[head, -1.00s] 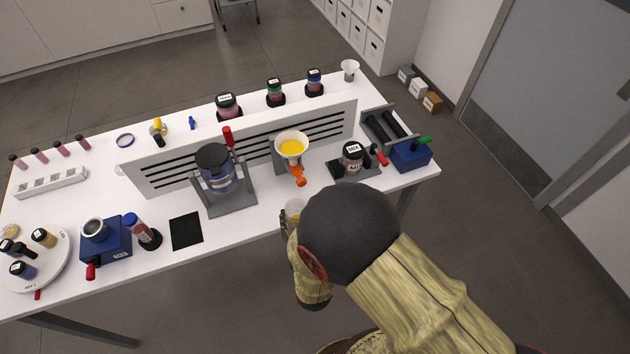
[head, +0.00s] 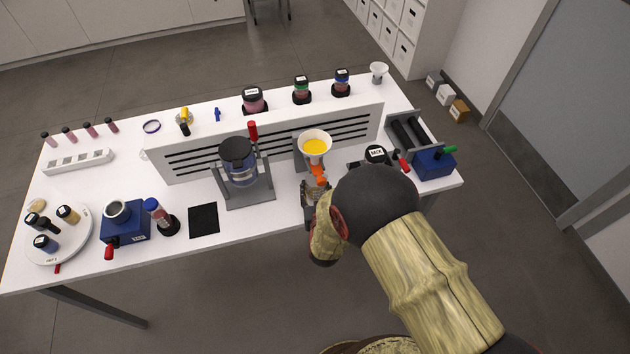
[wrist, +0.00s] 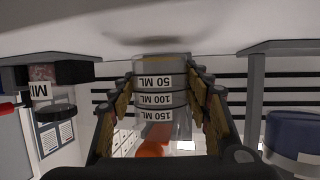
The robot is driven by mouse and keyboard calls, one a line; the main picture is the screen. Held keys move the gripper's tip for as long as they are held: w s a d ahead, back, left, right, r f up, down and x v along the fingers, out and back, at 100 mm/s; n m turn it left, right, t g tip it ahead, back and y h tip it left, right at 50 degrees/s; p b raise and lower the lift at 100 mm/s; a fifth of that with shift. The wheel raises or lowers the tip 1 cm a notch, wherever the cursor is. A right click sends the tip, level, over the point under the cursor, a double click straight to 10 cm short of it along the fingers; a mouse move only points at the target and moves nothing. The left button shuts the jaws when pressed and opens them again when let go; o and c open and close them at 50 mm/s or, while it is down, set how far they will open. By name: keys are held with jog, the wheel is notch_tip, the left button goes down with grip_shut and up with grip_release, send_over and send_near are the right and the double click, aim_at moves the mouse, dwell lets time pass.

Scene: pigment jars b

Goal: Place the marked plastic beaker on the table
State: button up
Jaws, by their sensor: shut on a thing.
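The marked plastic beaker (wrist: 160,90) is clear, with 50, 100 and 150 ML bands. It stands between the fingers of my gripper (wrist: 160,105) in the wrist view, which shows the scene upside down. My gripper is shut on it. The beaker is upright, its base close to the white table (wrist: 230,22); I cannot tell whether it touches. In the head view my gripper (head: 309,192) is over the table's front part, just in front of the orange funnel valve (head: 319,174). My arm hides most of the beaker there.
A funnel with yellow contents (head: 315,143) is on a grey stand behind my gripper. A grey stand with a dark-lidded jar (head: 238,150) is to the left, a black mat (head: 204,220) beyond it. A MIX jar (head: 376,153) is to the right, partly hidden.

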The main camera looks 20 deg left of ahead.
aim_at(315, 183)
jog(key=x, duration=0.4)
jog(key=shift+w+r, duration=0.25)
jog(key=shift+w, duration=0.1)
jog(key=shift+f, duration=0.2)
jog(key=shift+f, duration=0.1)
jog(key=o, duration=1.2)
jog(key=shift+c, duration=0.2)
jog(key=shift+s, duration=0.25)
jog(key=v, duration=1.1)
jog(key=shift+s+p, duration=0.25)
jog(key=shift+p, duration=0.05)
